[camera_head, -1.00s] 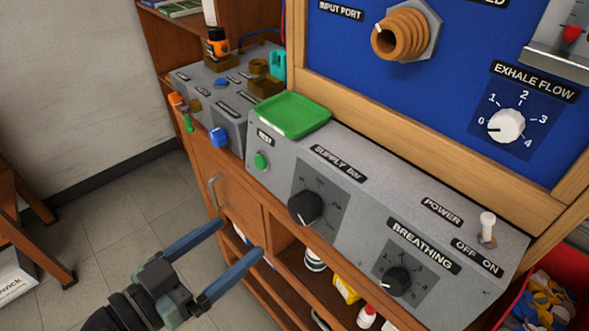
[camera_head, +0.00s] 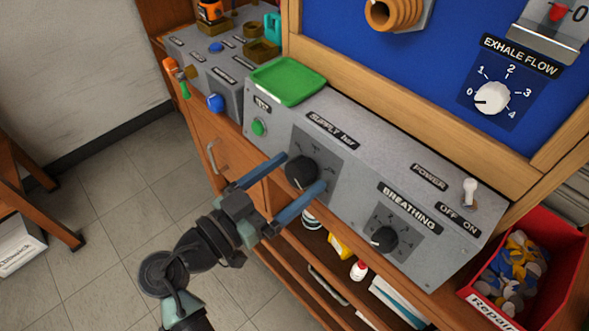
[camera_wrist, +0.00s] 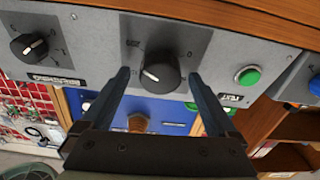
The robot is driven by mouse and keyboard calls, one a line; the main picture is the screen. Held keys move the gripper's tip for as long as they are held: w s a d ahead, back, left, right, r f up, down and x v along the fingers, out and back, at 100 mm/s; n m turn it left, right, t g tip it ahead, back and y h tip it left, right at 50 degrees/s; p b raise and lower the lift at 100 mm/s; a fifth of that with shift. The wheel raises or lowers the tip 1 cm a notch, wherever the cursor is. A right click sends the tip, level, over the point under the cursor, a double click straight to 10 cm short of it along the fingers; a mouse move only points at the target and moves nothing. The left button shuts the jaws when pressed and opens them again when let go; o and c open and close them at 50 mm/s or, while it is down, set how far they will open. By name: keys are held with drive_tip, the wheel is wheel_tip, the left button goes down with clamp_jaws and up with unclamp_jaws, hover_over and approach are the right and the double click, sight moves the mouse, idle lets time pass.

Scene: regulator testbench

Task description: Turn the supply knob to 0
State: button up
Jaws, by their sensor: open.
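The supply knob (camera_head: 302,172) is a round black knob on the dark square plate under the "SUPPLY bar" label, on the sloped grey panel (camera_head: 345,165). In the wrist view the supply knob (camera_wrist: 160,74) shows a white pointer mark. The scale numbers around it are too small to read. My gripper (camera_head: 303,172) is open, its two blue-grey fingers on either side of the knob in the head view. In the wrist view the fingertips (camera_wrist: 158,76) also flank the knob, with gaps to both sides. I cannot tell whether they reach its depth.
The black breathing knob (camera_head: 384,239) and white power switch (camera_head: 469,192) are to the right. A green test button (camera_head: 259,127) and green tray (camera_head: 287,81) are to the left. A red bin (camera_head: 528,262) stands right. Open shelves lie below the panel.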

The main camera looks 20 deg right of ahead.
drive_tip(key=shift+w+d, duration=0.15)
drive_tip(key=shift+d, duration=0.3)
drive_tip(key=shift+c, duration=0.3)
drive_tip(key=c, duration=1.3)
drive_tip(key=shift+n, duration=0.3)
